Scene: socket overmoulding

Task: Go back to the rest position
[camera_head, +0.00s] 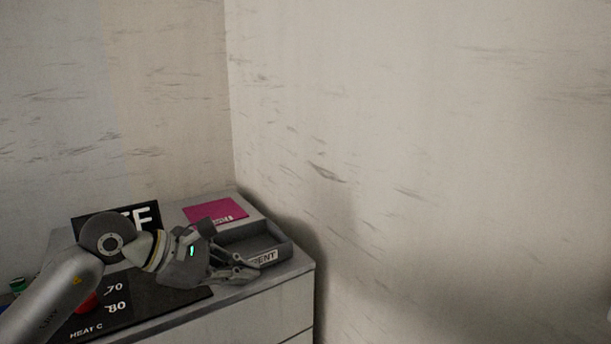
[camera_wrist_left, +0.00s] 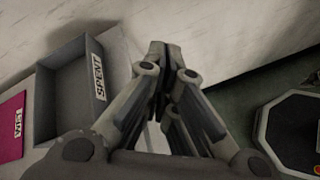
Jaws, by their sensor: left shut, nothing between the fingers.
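My left gripper (camera_head: 252,271) is shut with nothing in its fingers. In the head view it is at the front of the grey tray (camera_head: 283,247) and covers part of the tray's label. In the left wrist view the fingertips (camera_wrist_left: 161,58) are together, beside the tray's labelled wall, and the tray (camera_wrist_left: 45,120) reads SPENT and looks empty. I cannot tell how high the gripper is above the worktop. My right gripper is in neither view.
A magenta card (camera_head: 214,211) lies left of the tray. A black sign (camera_head: 88,222) and a heat panel (camera_head: 140,312) are partly behind my left arm. A red part (camera_head: 87,303) shows beside the arm. Walls (camera_head: 420,150) close off the back and right.

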